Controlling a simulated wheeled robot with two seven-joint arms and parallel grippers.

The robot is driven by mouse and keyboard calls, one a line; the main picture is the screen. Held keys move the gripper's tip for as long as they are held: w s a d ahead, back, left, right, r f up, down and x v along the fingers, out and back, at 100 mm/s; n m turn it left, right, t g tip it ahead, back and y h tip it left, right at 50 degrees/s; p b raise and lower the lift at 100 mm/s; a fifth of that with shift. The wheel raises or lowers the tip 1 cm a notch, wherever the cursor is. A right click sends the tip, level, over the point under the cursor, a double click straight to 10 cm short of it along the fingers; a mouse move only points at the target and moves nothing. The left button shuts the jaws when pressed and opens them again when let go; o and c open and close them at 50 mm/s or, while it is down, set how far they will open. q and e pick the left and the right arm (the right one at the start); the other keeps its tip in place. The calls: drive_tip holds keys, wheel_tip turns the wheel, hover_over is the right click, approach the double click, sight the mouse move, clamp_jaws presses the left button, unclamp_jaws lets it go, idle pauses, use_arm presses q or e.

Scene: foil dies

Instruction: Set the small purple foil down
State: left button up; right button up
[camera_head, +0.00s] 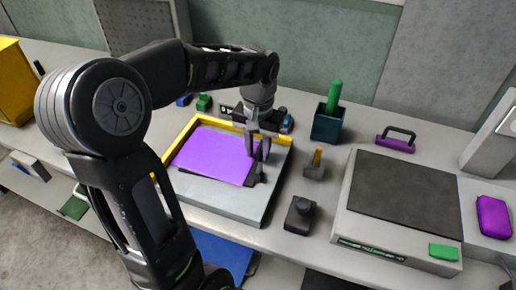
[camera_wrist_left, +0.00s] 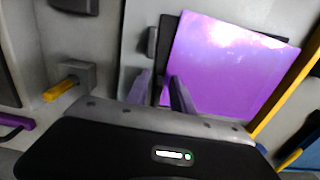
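The purple foil (camera_head: 213,155) is a flat, shiny sheet on the grey press bed (camera_head: 232,199) with a yellow rail along its back and left. In the left wrist view the foil (camera_wrist_left: 225,65) lies slightly turned over a black pad (camera_wrist_left: 166,35), which shows past its edge. My left gripper (camera_head: 258,155) points down at the foil's right edge. Its two fingers (camera_wrist_left: 160,92) stand apart in the left wrist view, with the foil's corner near them. I see nothing clamped between them. My right gripper is in neither view.
Right of the bed are a yellow-handled grey block (camera_head: 315,165), a black knobbed block (camera_head: 299,215) and a large grey machine (camera_head: 350,221) with a dark top. Behind stand a teal cup (camera_head: 326,127) with a green rod and a purple handle (camera_head: 396,142).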

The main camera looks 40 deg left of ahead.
use_arm(q)
drive_tip(key=shift+r, duration=0.2)
wheel_tip(320, 180, up, 8)
wheel_tip(320, 180, up, 4)
drive_tip(key=shift+p, duration=1.1)
drive_tip(key=shift+f, duration=0.1)
